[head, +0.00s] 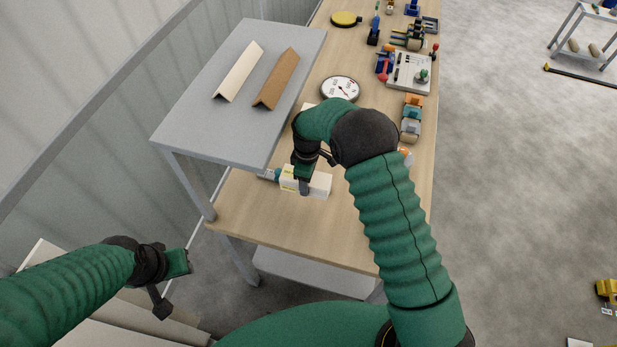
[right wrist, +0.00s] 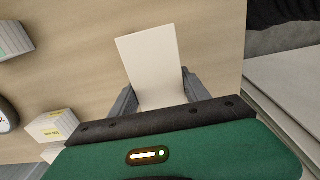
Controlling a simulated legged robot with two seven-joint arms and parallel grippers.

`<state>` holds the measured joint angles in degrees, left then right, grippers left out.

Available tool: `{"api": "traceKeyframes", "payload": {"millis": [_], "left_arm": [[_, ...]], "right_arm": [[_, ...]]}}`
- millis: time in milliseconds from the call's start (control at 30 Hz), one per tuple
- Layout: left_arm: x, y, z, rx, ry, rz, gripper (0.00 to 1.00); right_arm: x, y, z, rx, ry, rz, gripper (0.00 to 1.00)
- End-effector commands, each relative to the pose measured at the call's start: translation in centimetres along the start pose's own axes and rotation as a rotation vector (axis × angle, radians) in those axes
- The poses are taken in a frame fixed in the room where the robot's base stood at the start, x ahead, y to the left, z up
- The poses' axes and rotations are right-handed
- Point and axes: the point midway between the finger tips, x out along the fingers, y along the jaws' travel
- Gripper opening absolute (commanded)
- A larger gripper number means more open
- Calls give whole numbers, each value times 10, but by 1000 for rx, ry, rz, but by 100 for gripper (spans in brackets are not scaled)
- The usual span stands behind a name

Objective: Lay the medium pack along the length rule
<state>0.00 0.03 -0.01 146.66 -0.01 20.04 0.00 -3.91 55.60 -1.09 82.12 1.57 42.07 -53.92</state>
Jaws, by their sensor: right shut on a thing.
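A cream-white pack (right wrist: 150,60) sits between the two fingers of my right gripper (right wrist: 158,94) in the right wrist view. In the head view the same pack (head: 320,186) is low over the near part of the wooden bench, and my right gripper (head: 304,182) is shut on it. I cannot tell whether it touches the bench. I cannot make out the length rule. My left gripper (head: 174,284) is open and empty, left of the bench.
A grey raised table (head: 190,115) with a cream and a brown angled piece stands left of the wooden bench (head: 290,231). The bench's near end is bare.

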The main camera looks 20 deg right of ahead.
Motion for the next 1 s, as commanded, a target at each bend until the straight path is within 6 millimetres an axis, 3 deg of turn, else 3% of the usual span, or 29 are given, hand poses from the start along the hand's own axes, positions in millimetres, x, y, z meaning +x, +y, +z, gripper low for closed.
{"api": "traceKeyframes", "payload": {"millis": [100, 333, 1000], "left_arm": [[13, 0, 3, 0, 0, 0, 36], [26, 0, 6, 0, 0, 0, 36], [25, 0, 6, 0, 0, 0, 36]], "right_arm": [[19, 1, 1, 2, 1, 0, 0], [40, 3, 1, 2, 2, -1, 0], [41, 3, 2, 2, 1, 0, 0]]}}
